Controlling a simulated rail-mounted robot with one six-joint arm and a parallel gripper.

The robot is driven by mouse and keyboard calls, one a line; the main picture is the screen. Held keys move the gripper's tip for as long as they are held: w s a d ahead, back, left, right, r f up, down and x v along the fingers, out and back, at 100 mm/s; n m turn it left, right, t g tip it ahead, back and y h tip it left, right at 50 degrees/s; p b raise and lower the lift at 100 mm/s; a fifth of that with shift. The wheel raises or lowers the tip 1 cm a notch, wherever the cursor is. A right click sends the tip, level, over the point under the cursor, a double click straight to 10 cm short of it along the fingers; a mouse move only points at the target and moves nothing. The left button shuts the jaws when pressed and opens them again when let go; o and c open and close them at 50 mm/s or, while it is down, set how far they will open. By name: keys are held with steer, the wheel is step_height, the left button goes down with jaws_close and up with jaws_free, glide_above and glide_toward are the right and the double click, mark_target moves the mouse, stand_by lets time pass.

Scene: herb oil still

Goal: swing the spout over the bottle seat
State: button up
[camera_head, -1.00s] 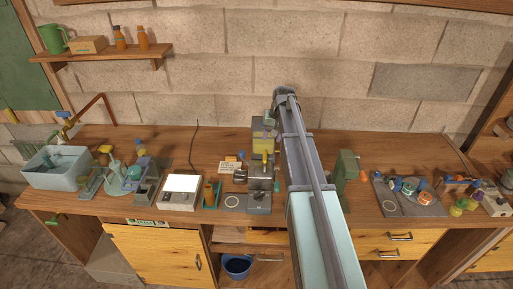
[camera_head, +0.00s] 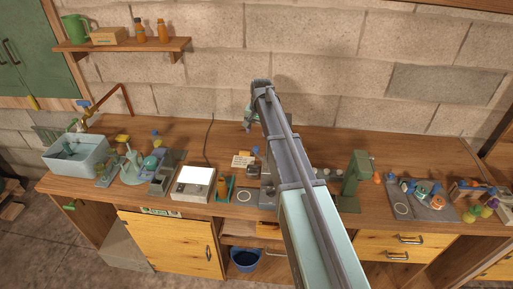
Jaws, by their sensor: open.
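The still's grey base (camera_head: 268,198) stands at the middle of the bench, mostly hidden behind my arm. A pale ring (camera_head: 243,197) is marked just left of it; I take it for the bottle seat, and nothing stands on it. The spout cannot be made out; my arm covers the still's upper part. My gripper (camera_head: 247,125) hangs at the far end of my arm, near the wall and behind the still. It is small in the view, open, and shows nothing between its fingers.
Left of the still are a white-topped box (camera_head: 193,182), green glassware (camera_head: 131,167) and a grey basin (camera_head: 77,157). A small card (camera_head: 243,160) stands behind the ring. A green press-like stand (camera_head: 355,180) and a dark tray (camera_head: 427,207) are to the right.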

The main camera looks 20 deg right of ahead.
mark_target(256, 147)
steer(key=f+m+b, duration=0.2)
steer(key=f+b, duration=0.1)
steer(key=w+f+m+b, duration=0.1)
steer(key=f+m+b, duration=0.2)
steer(key=f+b, duration=0.1)
steer(key=f+m+h+b, duration=0.1)
steer(key=f+m+b, duration=0.1)
steer(key=f+b, duration=0.2)
steer(key=shift+w+d, duration=0.1)
steer(key=shift+w, duration=0.1)
steer(key=shift+r, duration=0.1)
jaws_close()
